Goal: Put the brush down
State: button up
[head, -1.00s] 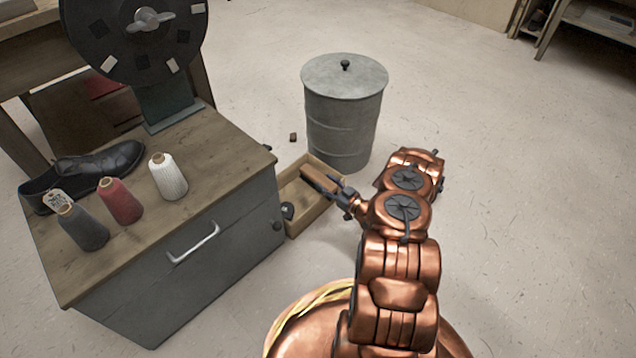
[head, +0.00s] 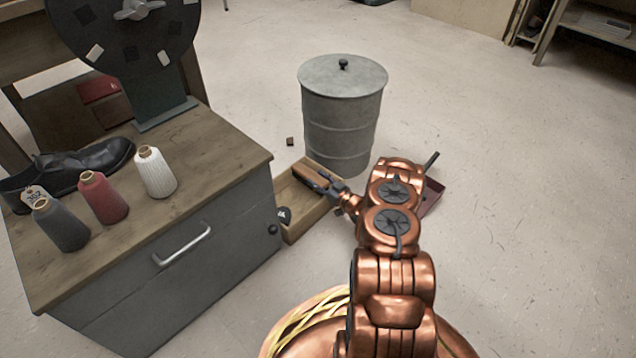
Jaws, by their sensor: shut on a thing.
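The brush (head: 308,177), with a brown wooden body, is at the end of my gripper (head: 328,189). My gripper is shut on it. The brush is over or inside the far part of an open wooden box (head: 306,225) on the floor beside the cabinet. I cannot tell whether it touches the box. The gripper fingers hide part of the brush, and its bristles are not clear to see.
A small dark object (head: 284,215) lies in the box's near end. A lidded metal bin (head: 342,120) stands behind the box. The grey cabinet (head: 230,235) is at left. A dark red pan (head: 432,197) lies partly behind my arm. Floor at right is clear.

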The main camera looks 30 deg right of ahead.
jog(key=shift+f+p, duration=0.3)
jog(key=shift+f, duration=0.2)
jog(key=o, duration=1.2)
